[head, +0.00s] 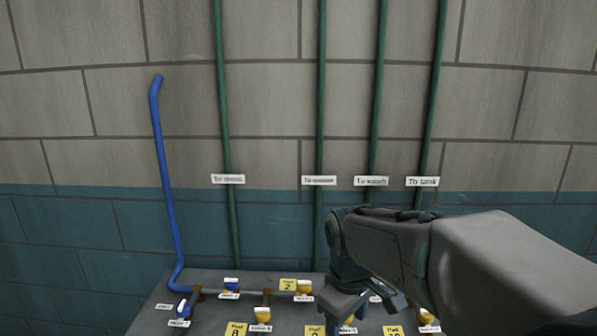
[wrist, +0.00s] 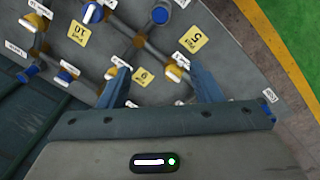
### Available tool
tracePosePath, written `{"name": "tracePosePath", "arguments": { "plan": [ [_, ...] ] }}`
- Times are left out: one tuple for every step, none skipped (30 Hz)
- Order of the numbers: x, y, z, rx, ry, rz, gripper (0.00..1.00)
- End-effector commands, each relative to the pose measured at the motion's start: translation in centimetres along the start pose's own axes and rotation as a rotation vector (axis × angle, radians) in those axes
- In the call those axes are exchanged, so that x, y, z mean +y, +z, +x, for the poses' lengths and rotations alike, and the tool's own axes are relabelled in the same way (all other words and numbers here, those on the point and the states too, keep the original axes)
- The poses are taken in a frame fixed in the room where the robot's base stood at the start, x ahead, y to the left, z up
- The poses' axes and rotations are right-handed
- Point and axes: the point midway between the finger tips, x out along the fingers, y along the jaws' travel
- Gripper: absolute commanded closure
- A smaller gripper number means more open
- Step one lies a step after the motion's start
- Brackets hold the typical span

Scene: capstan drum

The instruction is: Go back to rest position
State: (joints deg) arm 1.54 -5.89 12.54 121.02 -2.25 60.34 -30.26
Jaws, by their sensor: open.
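My gripper (head: 343,306) hangs over the grey panel (head: 205,279) at the bottom of the head view, with my arm reaching in from the right. In the wrist view its two fingers (wrist: 159,76) stand wide apart with nothing held between them. Below them on the panel are pipes, blue and yellow-brown valve fittings with white handles, and yellow tags. The yellow tag reading 5 (wrist: 191,40) lies near the right finger. The tag reading 10 (wrist: 79,33) lies farther left. My arm and gripper hide part of the panel in the head view.
A blue pipe (head: 168,190) rises from the panel's left side. Several green pipes (head: 320,120) run up the block wall with white labels. The space before the upper wall is clear. Green floor (wrist: 295,35) shows beyond the panel's edge.

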Motion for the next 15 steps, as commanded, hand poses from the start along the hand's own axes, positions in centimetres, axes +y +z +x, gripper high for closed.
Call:
{"name": "tracePosePath", "arguments": {
  "plan": [
    [-0.3, 1.7, -0.3, 0.016, 0.017, 0.079, 0.41],
    [-0.5, 2.6, -0.4, 0.027, 0.024, 0.129, 0.41],
    [-0.7, 3.9, -0.5, 0.042, 0.033, 0.198, 0.41],
    [-0.9, 4.8, -0.5, 0.054, 0.037, 0.249, 0.41],
    [-1.1, 5.7, -0.5, 0.067, 0.041, 0.300, 0.41],
    [-1.4, 6.8, -0.5, 0.083, 0.044, 0.365, 0.41],
    [-1.6, 7.6, -0.4, 0.096, 0.045, 0.412, 0.41],
    [-1.9, 8.4, -0.3, 0.109, 0.046, 0.457, 0.41],
    [-2.2, 9.3, -0.1, 0.124, 0.045, 0.513, 0.41],
    [-2.4, 9.9, 0.0, 0.135, 0.044, 0.550, 0.41],
    [-2.5, 10.4, 0.1, 0.146, 0.042, 0.584, 0.41],
    [-2.8, 11.0, 0.3, 0.157, 0.039, 0.624, 0.41],
    [-3.0, 11.4, 0.4, 0.165, 0.037, 0.649, 0.41],
    [-3.1, 11.7, 0.5, 0.171, 0.035, 0.672, 0.41],
    [-3.2, 12.1, 0.6, 0.179, 0.033, 0.695, 0.41]
  ]
}}
